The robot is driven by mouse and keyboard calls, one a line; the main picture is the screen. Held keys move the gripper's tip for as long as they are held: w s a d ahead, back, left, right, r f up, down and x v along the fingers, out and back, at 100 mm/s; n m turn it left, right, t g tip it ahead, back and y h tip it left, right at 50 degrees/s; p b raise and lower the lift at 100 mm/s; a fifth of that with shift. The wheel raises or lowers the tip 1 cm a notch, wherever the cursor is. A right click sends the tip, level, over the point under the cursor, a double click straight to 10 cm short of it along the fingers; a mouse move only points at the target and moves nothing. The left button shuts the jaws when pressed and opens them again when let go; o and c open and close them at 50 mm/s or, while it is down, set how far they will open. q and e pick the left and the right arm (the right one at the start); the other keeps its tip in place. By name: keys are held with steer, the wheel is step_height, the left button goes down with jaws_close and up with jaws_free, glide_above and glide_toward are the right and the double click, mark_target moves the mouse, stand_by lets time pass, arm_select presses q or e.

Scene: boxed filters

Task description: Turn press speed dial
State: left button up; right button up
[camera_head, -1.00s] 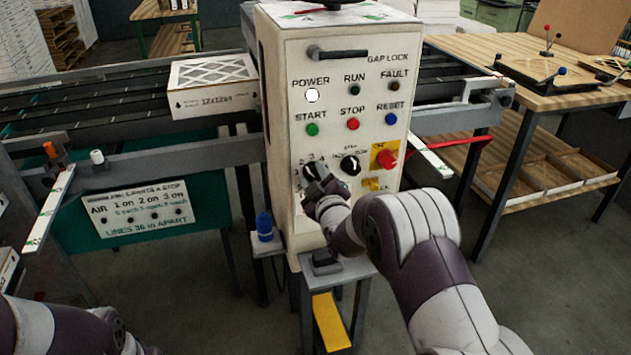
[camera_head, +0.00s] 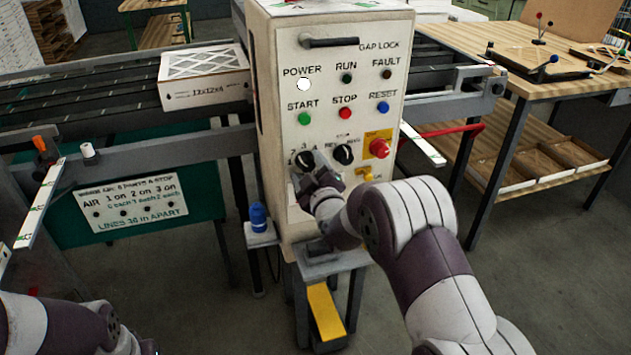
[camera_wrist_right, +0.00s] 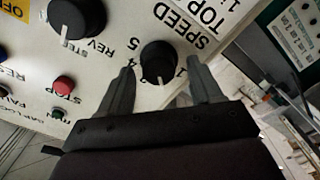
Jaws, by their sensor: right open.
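The black speed dial (camera_wrist_right: 158,62) is in the right wrist view, where the panel lettering appears upside down. Its white pointer line faces the bottom of that picture, between the digits 4 and 1. My right gripper (camera_wrist_right: 160,70) is open, with one finger on each side of the dial. I cannot tell whether either finger touches it. In the head view my right gripper (camera_head: 318,178) is at the lower left of the pale control panel (camera_head: 280,90) and mostly covers the dial. My left arm shows at the lower left, but its gripper is out of view.
Right of the speed dial are another black knob (camera_head: 343,155) and a red emergency button (camera_head: 379,148). Start (camera_head: 305,118), stop (camera_head: 345,113) and reset (camera_head: 383,107) buttons sit above. A boxed filter (camera_head: 205,90) lies on the conveyor. A blue-topped bottle (camera_head: 258,217) stands beside the panel.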

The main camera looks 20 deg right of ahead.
steer(key=s, duration=1.1)
steer(key=shift+s+d+b, duration=0.2)
steer(key=shift+s+b, duration=0.15)
steer(key=shift+b, duration=0.1)
steer(key=s+f+m+g+p, duration=0.3)
steer(key=s+f+m+g, duration=0.3)
steer(key=s+f+g, duration=0.45)
steer(key=s+r+m+g+p, duration=0.3)
steer(key=s+r+g+p, duration=0.3)
steer(key=s, duration=0.6)
step_height(320, 180, up, 2)
steer(key=shift+a+r+h, duration=0.25)
steer(key=shift+h, duration=0.05)
